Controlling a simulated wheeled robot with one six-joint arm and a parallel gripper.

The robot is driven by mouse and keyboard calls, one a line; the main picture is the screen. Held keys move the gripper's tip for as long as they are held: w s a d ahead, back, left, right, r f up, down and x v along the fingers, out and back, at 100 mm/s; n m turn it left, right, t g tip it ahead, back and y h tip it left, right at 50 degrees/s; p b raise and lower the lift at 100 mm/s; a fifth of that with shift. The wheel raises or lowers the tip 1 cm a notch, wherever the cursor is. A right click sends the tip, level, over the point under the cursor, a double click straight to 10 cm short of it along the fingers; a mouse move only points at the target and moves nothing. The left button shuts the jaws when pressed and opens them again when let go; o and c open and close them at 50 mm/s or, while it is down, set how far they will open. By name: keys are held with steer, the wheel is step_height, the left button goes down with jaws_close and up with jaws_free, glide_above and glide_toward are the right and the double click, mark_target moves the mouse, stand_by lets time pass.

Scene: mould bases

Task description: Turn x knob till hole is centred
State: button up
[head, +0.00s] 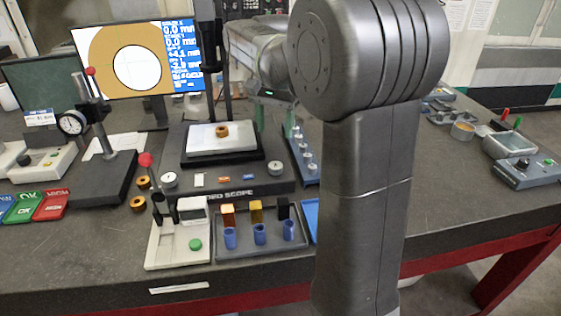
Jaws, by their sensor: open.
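The video scope (235,194) stands mid-table with a light stage plate (200,146) bearing a small orange-brown ring (222,131). A round knob (169,180) sits at its front left and another knob (275,168) at its front right. I cannot read which is x. The monitor (182,60) shows the hole (137,68) as a white disc in a tan ring, right of and below the green cross mark. My gripper (275,122) points down, open and empty, behind the right knob in the picture. My arm hides part of it and the area to its right.
A dial gauge stand (118,180) with a red-topped lever is at left. A white fixture with a green button (195,244) and a grey tray (285,247) with blue cups are in front. A rack (304,170) with several pale pegs stands close right of the scope.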

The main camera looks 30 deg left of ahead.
mark_target(275, 165)
step_height(275, 165, down, 12)
steer(key=shift+r, duration=0.1)
stand_by(0.4)
steer(key=c, duration=1)
